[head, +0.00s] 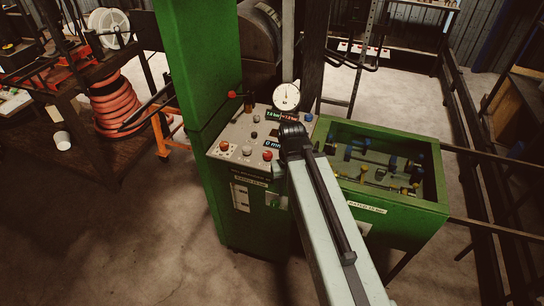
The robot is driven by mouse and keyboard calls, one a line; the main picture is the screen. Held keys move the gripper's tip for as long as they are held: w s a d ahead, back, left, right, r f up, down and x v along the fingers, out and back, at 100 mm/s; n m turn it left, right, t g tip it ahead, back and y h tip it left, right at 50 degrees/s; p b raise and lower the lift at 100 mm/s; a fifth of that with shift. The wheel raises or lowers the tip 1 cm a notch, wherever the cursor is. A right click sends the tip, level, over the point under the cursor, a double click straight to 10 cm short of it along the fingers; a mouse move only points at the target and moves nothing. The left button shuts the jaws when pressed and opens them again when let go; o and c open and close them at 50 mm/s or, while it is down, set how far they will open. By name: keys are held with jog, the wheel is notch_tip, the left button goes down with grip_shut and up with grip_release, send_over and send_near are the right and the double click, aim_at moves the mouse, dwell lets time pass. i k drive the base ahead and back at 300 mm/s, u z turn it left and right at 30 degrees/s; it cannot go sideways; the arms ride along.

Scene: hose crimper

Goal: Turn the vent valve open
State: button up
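The vent valve cannot be told apart for sure. Small valves and fittings with blue and yellow parts (365,150) sit inside the open green tray at the right of the machine. A lever with a red knob (232,94) stands at the back left of the grey control panel (228,134). My arm reaches from the bottom right up over the panel's right side, with its black joint in front of the panel. My gripper cannot be made out; the arm hides what is beyond that joint.
A round gauge (286,96) stands above lit displays (272,115) on the panel. Red and orange buttons (224,146) are on it. A tall green column (200,70) rises at the left. An orange hose coil (115,105) stands farther left. Bare floor (120,240) lies front left.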

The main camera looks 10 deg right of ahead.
aim_at(267, 155)
jog(key=z, duration=0.35)
jog(key=k, duration=0.65)
jog(key=u, duration=1.35)
jog(key=i, duration=1)
jog(key=z, duration=0.05)
